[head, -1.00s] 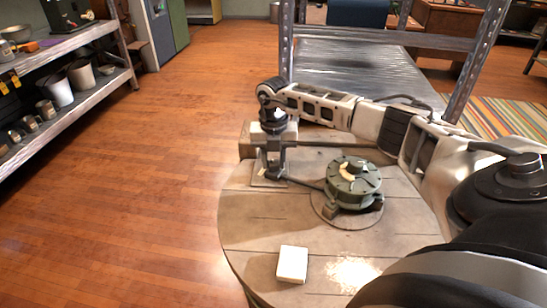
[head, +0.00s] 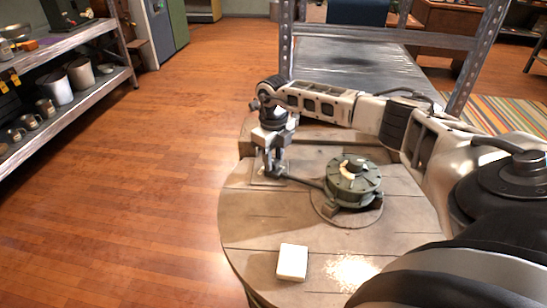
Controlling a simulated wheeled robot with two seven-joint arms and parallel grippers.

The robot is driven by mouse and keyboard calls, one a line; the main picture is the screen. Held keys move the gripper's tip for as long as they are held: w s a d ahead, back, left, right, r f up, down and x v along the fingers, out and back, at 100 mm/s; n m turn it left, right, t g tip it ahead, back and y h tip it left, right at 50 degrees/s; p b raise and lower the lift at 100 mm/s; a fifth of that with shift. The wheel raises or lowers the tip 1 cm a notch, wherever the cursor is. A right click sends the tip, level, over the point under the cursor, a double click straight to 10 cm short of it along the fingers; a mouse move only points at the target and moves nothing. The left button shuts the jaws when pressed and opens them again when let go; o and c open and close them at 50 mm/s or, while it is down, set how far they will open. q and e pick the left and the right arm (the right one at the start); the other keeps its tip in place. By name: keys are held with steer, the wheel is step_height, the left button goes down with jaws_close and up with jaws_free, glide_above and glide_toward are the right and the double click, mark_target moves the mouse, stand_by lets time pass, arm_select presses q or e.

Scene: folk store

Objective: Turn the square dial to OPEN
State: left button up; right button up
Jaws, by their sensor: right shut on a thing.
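The fingers hide most of the dial, and I cannot read any OPEN mark. A dark bar (head: 306,183) runs from beside the fingers to a round green metal device (head: 352,187) on a round base. This device has a cream pointer-like patch on top. My left gripper is not in view.
A white block (head: 292,261) lies near the table's front, with a pale grainy patch (head: 352,271) to its right. A metal rack (head: 375,65) stands behind the table. A shelf with pots (head: 57,88) is at far left. Wooden floor (head: 160,190) between is clear.

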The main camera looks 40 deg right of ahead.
mark_target(274, 161)
steer(key=shift+n, duration=0.7)
steer(key=o, duration=1)
steer(key=shift+c, duration=0.2)
steer(key=shift+r, duration=0.1)
step_height(274, 161, up, 16)
steer(key=shift+p, duration=0.3)
